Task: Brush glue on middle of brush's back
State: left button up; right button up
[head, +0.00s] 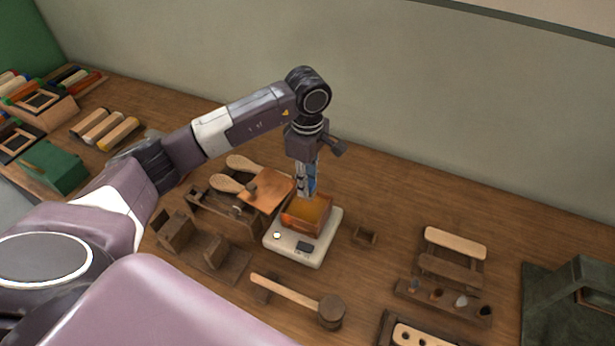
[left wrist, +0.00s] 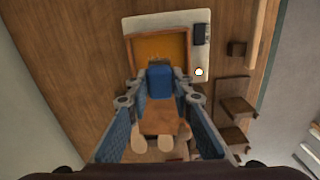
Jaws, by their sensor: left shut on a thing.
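My left gripper (head: 306,188) points down over a square copper-brown glue box (head: 305,216) with amber contents. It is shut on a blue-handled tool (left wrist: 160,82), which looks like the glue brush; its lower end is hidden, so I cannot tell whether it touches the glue. The box sits on a white heater-like base (head: 297,250) and shows in the left wrist view (left wrist: 133,55). A pale oblong wooden piece, perhaps the brush's back (head: 455,243), lies on a wooden stand at the right. My right gripper is not in view.
Two wooden paddle-shaped pieces (head: 228,183) lie on a rack left of the box. A mallet (head: 330,311) lies in front. A dark green machine (head: 565,305) is at far right. The back right tabletop is clear.

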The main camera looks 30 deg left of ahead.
pick_arm(q)
jog(key=shift+f+b, duration=0.35)
jog(key=shift+f, duration=0.5)
jog(key=shift+f+b, duration=0.8)
jog(key=shift+f, duration=1.1)
jog(key=shift+f+b, duration=0.5)
jog(key=shift+s, duration=0.1)
dwell(0.5)
jog(key=shift+r+p, duration=1.35)
jog(key=shift+r, duration=2.15)
